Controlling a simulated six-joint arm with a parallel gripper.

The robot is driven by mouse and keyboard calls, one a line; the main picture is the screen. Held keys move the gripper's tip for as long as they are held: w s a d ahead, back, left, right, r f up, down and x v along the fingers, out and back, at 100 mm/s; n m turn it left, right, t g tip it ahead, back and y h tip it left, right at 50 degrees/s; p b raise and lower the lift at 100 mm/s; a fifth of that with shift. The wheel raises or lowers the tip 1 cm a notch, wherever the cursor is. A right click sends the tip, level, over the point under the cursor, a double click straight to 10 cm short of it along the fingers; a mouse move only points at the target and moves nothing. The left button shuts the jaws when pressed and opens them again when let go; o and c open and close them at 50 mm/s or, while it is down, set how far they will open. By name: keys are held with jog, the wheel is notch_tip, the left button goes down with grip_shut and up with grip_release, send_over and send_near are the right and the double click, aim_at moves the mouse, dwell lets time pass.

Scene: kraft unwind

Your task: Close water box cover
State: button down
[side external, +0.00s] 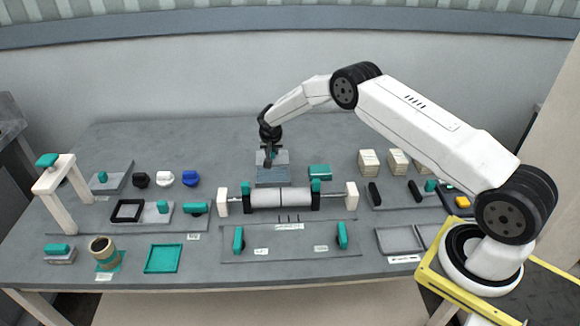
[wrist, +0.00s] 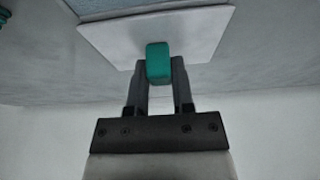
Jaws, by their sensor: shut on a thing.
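The water box (side external: 272,177) is a blue-grey box at the back middle of the table in the side view. Its cover (side external: 281,156) is a pale flat plate that appears raised at the back of the box. The cover also shows in the wrist view (wrist: 205,35), with a teal handle (wrist: 158,63) at its edge. My gripper (wrist: 158,80) is shut on the teal handle, one finger on each side. In the side view my gripper (side external: 268,158) is at the box, and it hides part of the cover. The exact tilt of the cover is hard to tell.
A roller (side external: 267,198) on a shaft lies in front of the box. A teal block (side external: 319,172) stands to the right, with beige blocks (side external: 369,162) beyond. Blue, white and black knobs (side external: 164,178) are at the left. The table behind the box is clear.

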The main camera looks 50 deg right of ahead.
aim_at(272, 173)
jog(key=shift+s+a, duration=2.9)
jog(key=shift+c, duration=2.4)
grip_release()
jog(key=shift+a, duration=0.1)
jog(key=shift+r, duration=0.1)
